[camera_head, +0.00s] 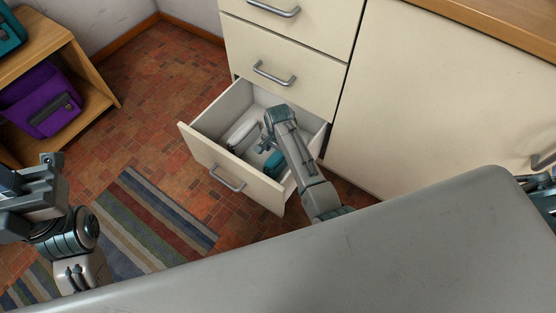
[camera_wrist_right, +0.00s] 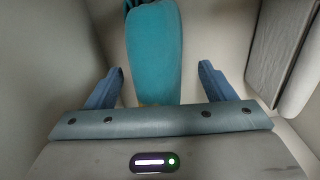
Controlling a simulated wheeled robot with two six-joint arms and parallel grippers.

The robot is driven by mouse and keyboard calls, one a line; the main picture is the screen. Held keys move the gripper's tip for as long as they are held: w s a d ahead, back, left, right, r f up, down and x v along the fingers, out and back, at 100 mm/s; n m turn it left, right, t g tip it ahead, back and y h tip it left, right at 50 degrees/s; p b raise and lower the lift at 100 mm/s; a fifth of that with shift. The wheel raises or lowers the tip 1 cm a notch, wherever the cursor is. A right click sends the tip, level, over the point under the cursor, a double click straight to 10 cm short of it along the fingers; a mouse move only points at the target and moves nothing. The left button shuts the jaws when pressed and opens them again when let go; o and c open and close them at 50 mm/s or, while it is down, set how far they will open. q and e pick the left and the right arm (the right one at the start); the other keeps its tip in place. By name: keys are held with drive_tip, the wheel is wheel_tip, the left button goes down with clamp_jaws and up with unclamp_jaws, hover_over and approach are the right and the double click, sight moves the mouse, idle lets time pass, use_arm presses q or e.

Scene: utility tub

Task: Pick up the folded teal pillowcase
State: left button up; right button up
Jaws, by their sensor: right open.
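The folded teal pillowcase (camera_head: 275,163) lies in the open bottom drawer (camera_head: 233,170), partly hidden by my right arm in the head view. In the right wrist view the pillowcase (camera_wrist_right: 154,52) is a rounded, long teal bundle running away from the gripper. My right gripper (camera_head: 264,145) is inside the drawer, pointing down. In its wrist view the right gripper (camera_wrist_right: 158,87) is open, with a blue finger on each side of the bundle's near end and a gap on both sides. My left gripper (camera_head: 12,205) is at the left edge, away from the drawer; its jaws are unclear.
A white item (camera_head: 240,131) and a grey item (camera_head: 246,141) lie in the drawer beside the pillowcase. Closed drawers (camera_head: 290,75) stand above. A wooden shelf (camera_head: 75,115) holds a purple bag (camera_head: 42,100). A striped rug (camera_head: 150,220) covers part of the tiled floor.

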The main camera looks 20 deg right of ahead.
wheel_tip(320, 180, down, 4)
drive_tip(key=shift+a+f+b, duration=0.1)
drive_tip(key=shift+f+b, duration=0.15)
drive_tip(key=shift+b, duration=0.9)
drive_tip(key=shift+r, duration=0.1)
drive_tip(key=c, duration=1.4)
drive_tip(key=shift+w, duration=0.1)
drive_tip(key=shift+c, duration=0.3)
drive_tip(key=shift+r, duration=0.1)
